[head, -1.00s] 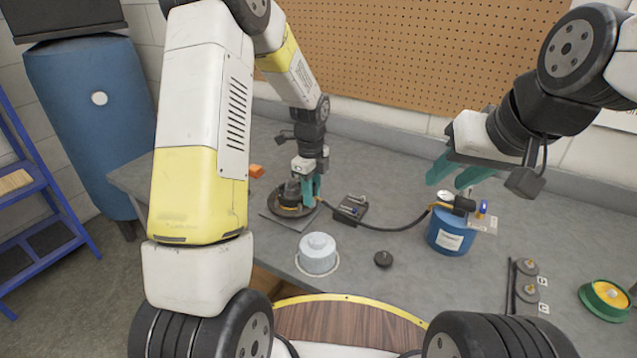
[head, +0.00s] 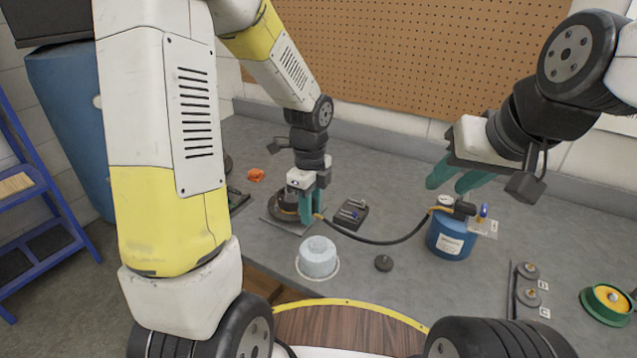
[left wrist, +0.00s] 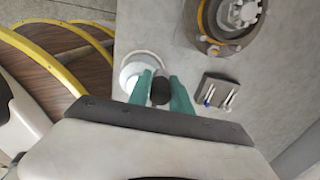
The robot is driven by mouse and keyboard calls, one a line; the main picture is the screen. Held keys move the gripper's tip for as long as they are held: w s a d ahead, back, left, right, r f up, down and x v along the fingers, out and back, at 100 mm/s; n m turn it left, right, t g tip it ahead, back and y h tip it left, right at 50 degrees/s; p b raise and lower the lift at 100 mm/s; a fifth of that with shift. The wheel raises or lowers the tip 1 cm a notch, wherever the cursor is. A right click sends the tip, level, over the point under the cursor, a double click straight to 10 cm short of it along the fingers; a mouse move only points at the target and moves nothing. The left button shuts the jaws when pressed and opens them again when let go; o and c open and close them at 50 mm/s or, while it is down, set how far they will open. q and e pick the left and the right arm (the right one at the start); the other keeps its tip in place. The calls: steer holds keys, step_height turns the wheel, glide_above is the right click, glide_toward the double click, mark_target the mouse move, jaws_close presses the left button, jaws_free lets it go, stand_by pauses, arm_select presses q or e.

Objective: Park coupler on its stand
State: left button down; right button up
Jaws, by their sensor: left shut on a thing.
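My left gripper (head: 313,212) is shut on the coupler, a dark rounded piece (left wrist: 160,92) between the green fingertips in the left wrist view. In the head view the fingers mostly hide the coupler. The gripper is in front of the round hub (head: 284,207). A dark block with small pins (head: 351,214), possibly the stand, is just right of it; it also shows in the left wrist view (left wrist: 219,92).
A pale lidded pot (head: 317,258) stands near the bench front, just in front of my left gripper. A green-yellow round part (head: 607,303) is at far right.

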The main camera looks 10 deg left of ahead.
arm_select(q)
steer(key=s, duration=0.5)
steer(key=shift+d+r, duration=0.3)
steer(key=shift+d, duration=0.05)
steer(key=shift+s+r, duration=0.2)
steer(key=shift+r, duration=1.35)
steer(key=shift+d, duration=0.1)
